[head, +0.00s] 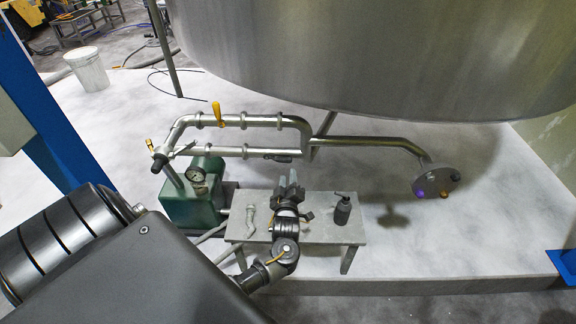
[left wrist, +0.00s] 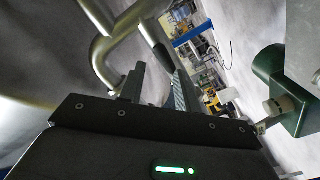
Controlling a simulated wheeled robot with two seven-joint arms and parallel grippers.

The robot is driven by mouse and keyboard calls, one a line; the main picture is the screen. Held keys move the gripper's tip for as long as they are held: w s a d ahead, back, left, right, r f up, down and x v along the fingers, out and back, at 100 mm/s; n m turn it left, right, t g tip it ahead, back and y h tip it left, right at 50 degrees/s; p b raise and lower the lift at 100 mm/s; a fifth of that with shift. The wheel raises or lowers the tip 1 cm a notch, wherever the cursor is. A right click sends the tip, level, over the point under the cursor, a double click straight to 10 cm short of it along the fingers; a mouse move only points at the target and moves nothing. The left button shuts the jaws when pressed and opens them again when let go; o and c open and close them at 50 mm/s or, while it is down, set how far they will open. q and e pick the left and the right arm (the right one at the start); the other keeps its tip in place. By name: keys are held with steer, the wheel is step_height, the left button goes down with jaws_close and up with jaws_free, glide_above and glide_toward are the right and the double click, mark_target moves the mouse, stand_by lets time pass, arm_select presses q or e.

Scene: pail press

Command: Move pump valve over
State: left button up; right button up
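The pipe loop (head: 255,121) has a yellow valve handle (head: 217,114) standing up on its upper run. A second yellow handle (head: 150,146) sits at its left end, above the green pump (head: 190,205) with a round gauge. I cannot tell which handle is the pump valve. My left gripper (head: 289,181) is over the small metal bench, apart from both handles, with its fingers pointing toward the pipes. In the left wrist view its two fingers (left wrist: 155,90) stand apart with nothing held between them. A dark rod-like part (left wrist: 156,38) shows beyond the fingertips. My right gripper is not in view.
The metal bench (head: 338,231) holds a black pump bottle (head: 342,209) and a grey fitting (head: 250,222). The large steel tank (head: 390,55) overhangs the pipes. A round flange (head: 436,181) ends the pipe at right. A white bucket (head: 87,68) stands far left.

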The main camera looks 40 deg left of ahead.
mark_target(288, 162)
arm_select(q)
steer(key=b+x, duration=0.3)
steer(key=x, duration=0.4)
steer(key=shift+f, duration=0.1)
steer(key=shift+w+a, duration=0.1)
steer(key=shift+w, duration=0.1)
steer(key=shift+c, duration=0.3)
steer(key=shift+a, duration=0.1)
steer(key=c, duration=0.3)
steer(key=shift+c, duration=0.2)
steer(key=shift+f+b, duration=1.05)
steer(key=shift+f, duration=0.05)
steer(key=shift+c, duration=0.4)
steer(key=shift+a, duration=0.1)
steer(key=shift+s, duration=0.1)
steer(key=shift+f, duration=0.15)
